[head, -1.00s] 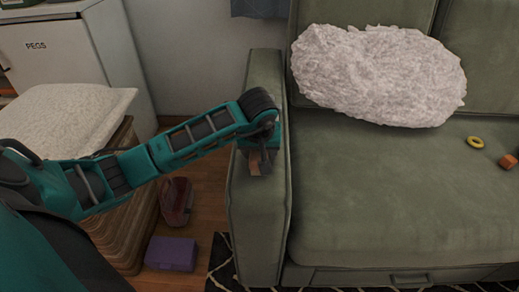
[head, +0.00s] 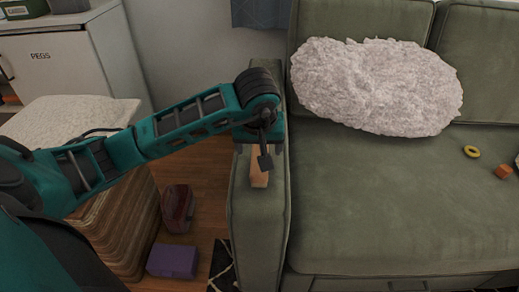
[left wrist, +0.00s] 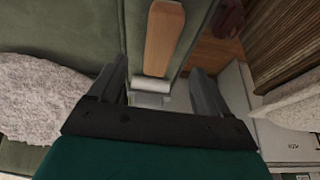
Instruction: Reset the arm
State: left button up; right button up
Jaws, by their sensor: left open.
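My left gripper (head: 264,158) is above the green sofa's left armrest (head: 257,235). It is open and empty. A wooden-handled tool (head: 259,170) lies on top of the armrest, partly hidden behind the gripper in the head view. In the left wrist view its tan handle (left wrist: 164,38) and a pale end piece (left wrist: 151,84) show beyond and between the two spread fingers (left wrist: 160,92), apart from them. My right gripper is not in view.
A white fluffy pillow (head: 375,85), a yellow ring (head: 472,152) and an orange block (head: 503,171) are on the sofa. A woven stand with a pale cushion (head: 70,120) is at left. A purple box (head: 172,261) and a dark red object (head: 177,208) lie on the floor.

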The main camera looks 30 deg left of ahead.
pick_arm(q)
jog(key=shift+v, duration=1.1)
